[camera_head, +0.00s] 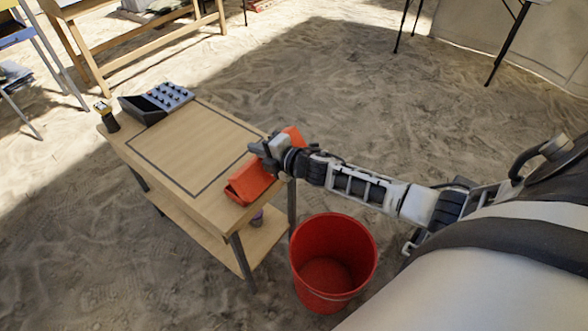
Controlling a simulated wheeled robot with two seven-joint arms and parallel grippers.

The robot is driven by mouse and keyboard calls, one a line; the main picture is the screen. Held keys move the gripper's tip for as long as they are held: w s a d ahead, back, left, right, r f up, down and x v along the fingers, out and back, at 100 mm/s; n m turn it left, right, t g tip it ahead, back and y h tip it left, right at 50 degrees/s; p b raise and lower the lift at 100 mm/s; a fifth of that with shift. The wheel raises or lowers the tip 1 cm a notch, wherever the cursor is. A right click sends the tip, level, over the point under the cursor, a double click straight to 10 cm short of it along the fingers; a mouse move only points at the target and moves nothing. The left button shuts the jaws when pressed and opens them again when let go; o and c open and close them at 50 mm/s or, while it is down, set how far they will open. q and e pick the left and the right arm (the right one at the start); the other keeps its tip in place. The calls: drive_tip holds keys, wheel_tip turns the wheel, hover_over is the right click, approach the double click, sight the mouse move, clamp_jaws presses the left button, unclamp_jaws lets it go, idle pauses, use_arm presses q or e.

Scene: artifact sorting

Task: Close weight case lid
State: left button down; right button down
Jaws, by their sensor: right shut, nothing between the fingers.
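An orange-red case (250,181), which looks like the weight case, lies at the right front edge of a small wooden table (185,152). An orange part shows on each side of my right gripper (263,156), and the gripper hides the middle of the case. I cannot tell how far its lid stands open. My right arm reaches in from the right, and its gripper is shut and empty at the case, over or against it. Whether it touches the case is unclear. My left gripper does not show.
A dark device with several knobs (165,98) and a small yellow-black item (106,115) stand at the table's far left end. A red bucket (332,262) stands on the sandy floor beside the table. A lower shelf (262,238) holds a small purple item. The middle of the tabletop is clear.

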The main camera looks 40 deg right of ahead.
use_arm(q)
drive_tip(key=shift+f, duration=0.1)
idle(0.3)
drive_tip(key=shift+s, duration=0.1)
use_arm(e)
drive_tip(key=shift+r, duration=0.1)
